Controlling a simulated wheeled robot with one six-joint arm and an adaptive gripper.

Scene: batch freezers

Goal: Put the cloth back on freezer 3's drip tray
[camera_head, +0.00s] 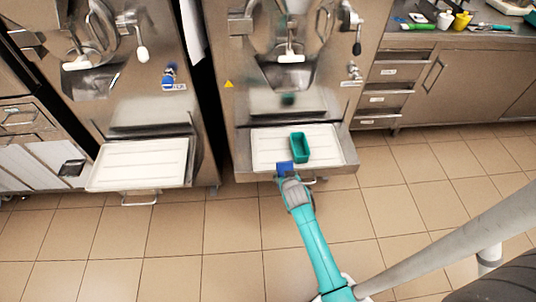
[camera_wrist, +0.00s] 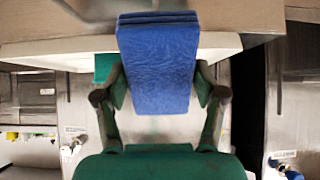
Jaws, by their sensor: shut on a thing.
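My gripper (camera_head: 288,178) is shut on a folded blue cloth (camera_head: 285,167), at the front edge of the right freezer's white drip tray (camera_head: 270,150). In the wrist view the cloth (camera_wrist: 158,65) hangs between both fingers, its folded layers at the top. A green rectangular tub (camera_head: 299,147) sits on that tray, just beyond the cloth and to its right. In the wrist view a bit of the tub (camera_wrist: 104,66) shows beside the cloth. I cannot tell whether the cloth touches the tray. The freezer numbers are too small to read.
The left freezer has an empty white drip tray (camera_head: 140,163). A blue item (camera_head: 169,76) hangs on its front. A steel counter with drawers (camera_head: 384,84) stands at the right, with small bottles and tools on top. The tiled floor (camera_head: 180,245) in front is clear.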

